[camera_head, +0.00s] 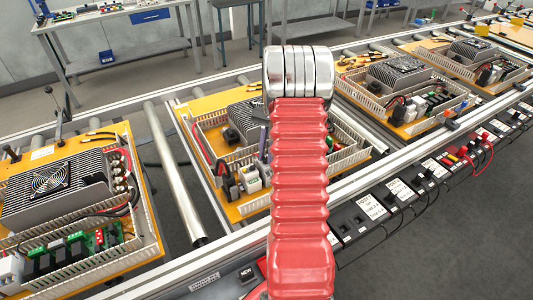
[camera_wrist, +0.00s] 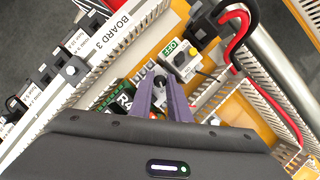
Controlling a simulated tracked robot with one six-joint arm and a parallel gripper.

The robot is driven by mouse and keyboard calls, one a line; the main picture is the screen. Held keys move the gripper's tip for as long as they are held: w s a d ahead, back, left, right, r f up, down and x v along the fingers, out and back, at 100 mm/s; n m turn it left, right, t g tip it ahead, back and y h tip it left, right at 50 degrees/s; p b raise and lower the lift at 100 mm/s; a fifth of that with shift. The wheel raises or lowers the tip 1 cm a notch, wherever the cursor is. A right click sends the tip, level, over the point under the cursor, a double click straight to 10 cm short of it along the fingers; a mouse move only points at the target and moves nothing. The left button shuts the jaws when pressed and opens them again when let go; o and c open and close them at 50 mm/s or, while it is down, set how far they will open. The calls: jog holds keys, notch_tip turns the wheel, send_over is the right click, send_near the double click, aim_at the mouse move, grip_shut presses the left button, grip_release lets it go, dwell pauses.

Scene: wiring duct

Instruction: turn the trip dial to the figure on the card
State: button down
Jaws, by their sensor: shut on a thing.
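In the wrist view, my gripper (camera_wrist: 160,82) has its two purple fingers close together, shut on a small dark round knob (camera_wrist: 160,78). This looks like the trip dial. Its pointer and scale are too small or hidden to read. A green block with white letters (camera_wrist: 125,98) stands just left of the fingers, partly covered. I cannot make out a card with a figure.
Red and black cables (camera_wrist: 240,45) and slotted duct walls (camera_wrist: 268,100) stand to the right. A rail marked BOARD 3 (camera_wrist: 115,38) runs along the left.

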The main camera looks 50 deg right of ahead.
jog(key=shift+w, duration=0.1)
jog(key=c, duration=1.7)
grip_release()
jog(key=shift+o, duration=0.2)
jog(key=v, duration=1.3)
jog(key=shift+r, duration=0.35)
